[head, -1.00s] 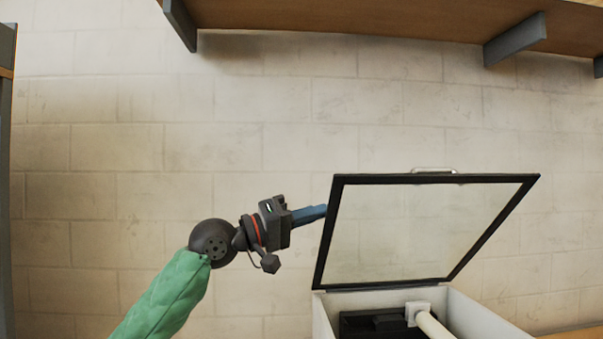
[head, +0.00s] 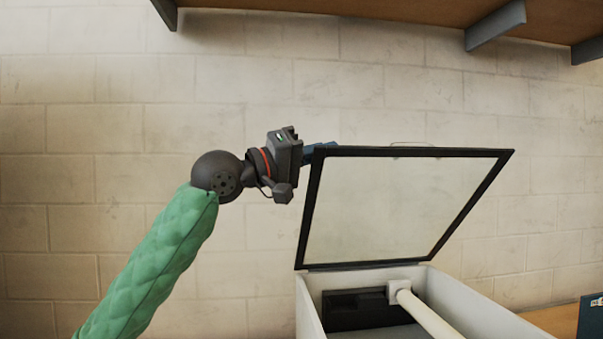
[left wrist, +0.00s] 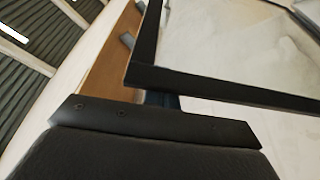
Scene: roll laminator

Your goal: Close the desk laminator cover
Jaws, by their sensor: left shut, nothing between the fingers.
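The laminator cover (head: 311,210) is a clear panel in a black frame. It stands raised and tilted above the white laminator body (head: 455,303), hinged along its lower edge. Inside the body are a dark unit (head: 352,302) and a pale roller (head: 430,316). My left gripper (head: 322,148) is shut and empty at the cover's upper left corner, its blue fingers partly behind the frame. The left wrist view shows the frame's corner (left wrist: 140,74) close in front of the fingers. I cannot tell whether they touch it. My right gripper is not in view.
A wooden shelf (head: 400,22) with grey brackets runs along the brick wall above. A wooden surface (head: 555,318) shows at the lower right, with a dark blue object (head: 590,317) on it.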

